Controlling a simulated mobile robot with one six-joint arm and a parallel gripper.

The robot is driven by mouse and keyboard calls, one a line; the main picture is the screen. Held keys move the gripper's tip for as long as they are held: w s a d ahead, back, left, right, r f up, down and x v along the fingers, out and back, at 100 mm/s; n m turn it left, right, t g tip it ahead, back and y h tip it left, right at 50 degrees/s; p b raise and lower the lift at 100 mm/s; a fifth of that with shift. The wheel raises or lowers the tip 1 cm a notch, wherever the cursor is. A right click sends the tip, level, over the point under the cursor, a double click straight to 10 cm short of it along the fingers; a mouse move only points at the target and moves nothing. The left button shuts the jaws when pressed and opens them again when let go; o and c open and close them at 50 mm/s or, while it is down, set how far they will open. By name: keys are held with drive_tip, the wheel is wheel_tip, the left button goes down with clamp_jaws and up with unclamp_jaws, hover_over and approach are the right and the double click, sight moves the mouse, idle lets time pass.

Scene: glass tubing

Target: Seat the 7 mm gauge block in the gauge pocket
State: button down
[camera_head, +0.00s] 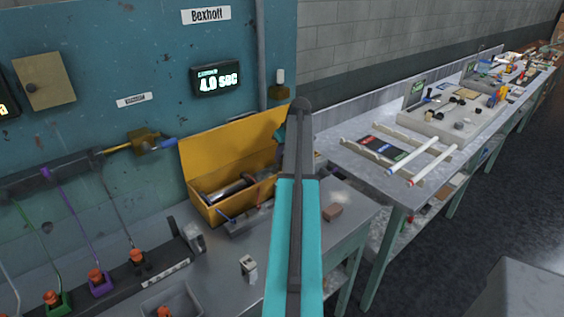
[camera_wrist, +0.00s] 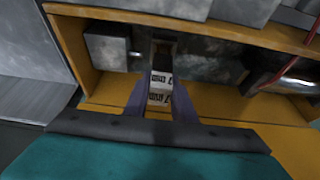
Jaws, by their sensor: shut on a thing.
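In the wrist view my gripper (camera_wrist: 160,88) has its two fingers closed on the sides of a small pale block (camera_wrist: 159,98) with dark printing, which looks like the gauge block. The printing seems to include a 7 but is too small to read surely. The block is over or inside the yellow box (camera_wrist: 85,70); I cannot tell whether it touches anything. In the head view my arm hides the gripper and the block, in front of the right end of the yellow box (camera_head: 213,213). I cannot pick out the gauge pocket surely in either view.
The yellow box's raised lid (camera_head: 225,150) stands behind it. Dark cylindrical tools lie inside. A small grey block (camera_head: 249,268) and a brown block (camera_head: 332,213) sit on the metal bench. A second bench (camera_head: 380,185) with white rods stands to the right.

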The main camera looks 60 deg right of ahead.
drive_tip(key=shift+f+p, duration=0.55)
drive_tip(key=shift+f, duration=1.3)
drive_tip(key=shift+f, duration=0.15)
drive_tip(key=c, duration=1.5)
unclamp_jaws()
drive_tip(key=shift+r, duration=0.2)
drive_tip(key=shift+b+v, duration=1.35)
drive_tip(key=shift+v, duration=4.6)
